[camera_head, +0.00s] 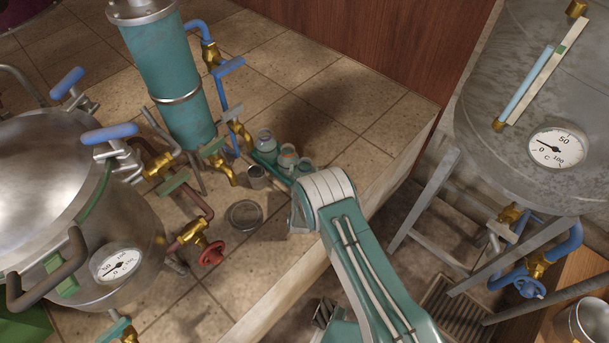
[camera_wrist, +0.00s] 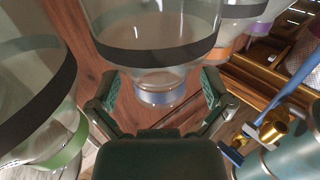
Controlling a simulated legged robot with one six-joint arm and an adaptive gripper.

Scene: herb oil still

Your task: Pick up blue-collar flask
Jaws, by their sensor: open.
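In the wrist view, the blue-collar flask (camera_wrist: 158,97) is a clear glass vessel with a dark band around its wide body. Its blue collar is at the lower end in the picture. My gripper (camera_wrist: 158,88) is open, with one dark green finger on each side of the collar. Gaps show between the collar and both fingers. A green-collar flask (camera_wrist: 65,150) is close on the left. An orange-collar flask (camera_wrist: 230,42) and a purple-collar flask (camera_wrist: 262,26) are on the right. In the head view my arm covers the lower middle, and I cannot make out the blue collar there.
The head view shows a tiled bench (camera_head: 345,110) with a steel pot (camera_head: 55,180), a teal column (camera_head: 170,70) and brass valves with blue handles. Small glass jars (camera_head: 287,157) stand near my arm. A steel tank (camera_head: 535,100) is on the right.

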